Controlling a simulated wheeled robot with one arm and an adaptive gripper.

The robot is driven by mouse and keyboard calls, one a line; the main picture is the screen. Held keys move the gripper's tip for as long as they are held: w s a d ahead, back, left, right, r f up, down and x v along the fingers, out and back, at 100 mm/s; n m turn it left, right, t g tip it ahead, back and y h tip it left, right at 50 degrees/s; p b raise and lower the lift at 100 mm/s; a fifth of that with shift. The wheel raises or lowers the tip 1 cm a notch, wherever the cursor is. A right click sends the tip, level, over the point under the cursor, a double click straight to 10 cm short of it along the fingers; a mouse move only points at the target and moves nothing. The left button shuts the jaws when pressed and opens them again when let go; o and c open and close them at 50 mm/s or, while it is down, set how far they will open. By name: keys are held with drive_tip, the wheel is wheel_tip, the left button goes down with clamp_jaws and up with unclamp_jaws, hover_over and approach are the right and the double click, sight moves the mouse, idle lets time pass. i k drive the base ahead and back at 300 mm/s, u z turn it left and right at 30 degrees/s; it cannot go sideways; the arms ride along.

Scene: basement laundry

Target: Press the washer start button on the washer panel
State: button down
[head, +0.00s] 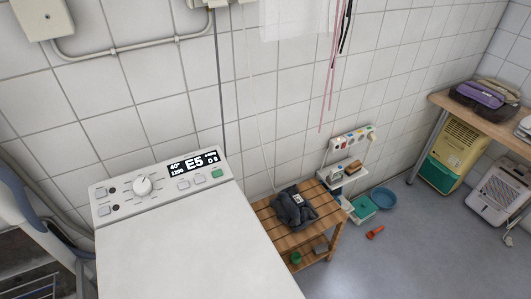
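The washer (185,240) is a white top-surfaced machine at the lower left of the head view. Its panel (130,200) runs along the back edge and faces up toward me. A green button (216,174) is at the panel's right end, below the display. Two pale buttons (191,182) sit left of it, and several small buttons are at the far left. Nothing covers the panel. My gripper is not in view.
A wooden slatted bench (318,213) with a dark folded cloth (294,207) stands right of the washer. A power strip (352,138) is on the tiled wall. A blue basin (383,197) and an orange object (375,233) lie on the open grey floor.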

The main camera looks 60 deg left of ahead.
sight(217, 174)
drive_tip(key=i, duration=1.55)
drive_tip(key=u, duration=5.25)
drive_tip(key=i, duration=0.5)
